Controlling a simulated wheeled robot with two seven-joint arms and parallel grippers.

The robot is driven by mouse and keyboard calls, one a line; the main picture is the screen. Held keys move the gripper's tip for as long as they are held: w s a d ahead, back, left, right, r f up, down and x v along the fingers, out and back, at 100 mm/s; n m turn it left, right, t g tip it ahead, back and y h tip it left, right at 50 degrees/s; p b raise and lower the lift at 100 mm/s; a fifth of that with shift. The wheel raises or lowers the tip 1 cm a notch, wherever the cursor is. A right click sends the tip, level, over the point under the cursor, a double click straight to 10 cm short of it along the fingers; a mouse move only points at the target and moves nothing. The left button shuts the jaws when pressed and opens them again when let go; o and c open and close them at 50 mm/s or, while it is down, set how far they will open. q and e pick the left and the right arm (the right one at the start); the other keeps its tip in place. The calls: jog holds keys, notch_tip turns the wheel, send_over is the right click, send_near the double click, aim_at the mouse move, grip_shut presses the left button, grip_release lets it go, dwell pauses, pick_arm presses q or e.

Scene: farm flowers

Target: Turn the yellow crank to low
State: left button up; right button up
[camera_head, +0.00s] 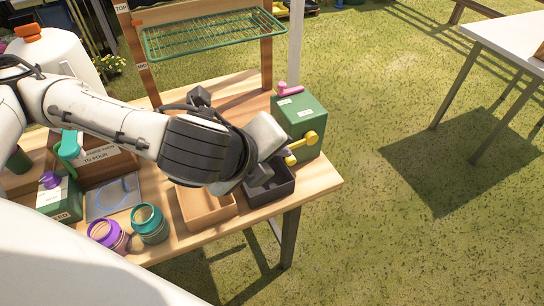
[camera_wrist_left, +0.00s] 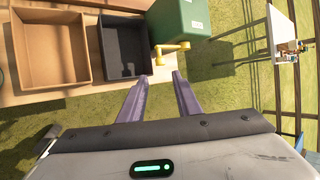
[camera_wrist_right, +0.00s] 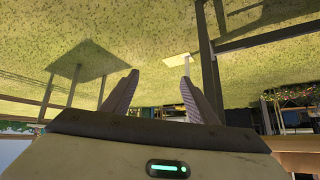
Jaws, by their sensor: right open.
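The yellow crank (camera_head: 302,142) is on the front side of a green box (camera_head: 312,112) at the right end of the wooden table.
A brown tray (camera_head: 207,222) and a dark tray (camera_head: 272,193) sit below my left wrist. A pink handle (camera_head: 288,90) tops the green box. A green wire shelf (camera_head: 215,35) stands behind. Purple (camera_head: 106,233) and teal (camera_head: 150,224) jars stand at the front left.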

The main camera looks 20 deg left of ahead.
pick_arm(q)
jog(key=shift+w+a+f+n+b, duration=0.2)
jog(key=shift+n+b, duration=0.2)
jog(key=c, duration=0.4)
jog(key=a+n+b, duration=0.1)
jog(key=n+b, duration=0.1)
jog(key=w+a+n+b, duration=0.1)
jog(key=n+b, duration=0.1)
jog(key=n, duration=0.1)
jog(key=w+a+n+g+h+b, duration=0.1)
jog(key=n+b, duration=0.1)
jog(key=shift+w+f+n, duration=0.1)
jog(key=shift+w+n, duration=0.1)
jog(key=shift+n, duration=0.1)
grip_shut()
notch_tip(320, 180, up, 6)
jog(key=n+h+b, duration=0.3)
jog(key=n+b, duration=0.2)
jog(key=n, duration=0.2)
jog(key=w+d+f+b, duration=0.2)
jog(key=w+d+f, duration=0.1)
jog(key=f, duration=0.7)
jog(key=shift+w+d+f+n+g, duration=0.15)
jog(key=shift+w+f+n+g, duration=0.25)
jog(key=shift+w, duration=0.25)
jog(key=shift+b, duration=0.3)
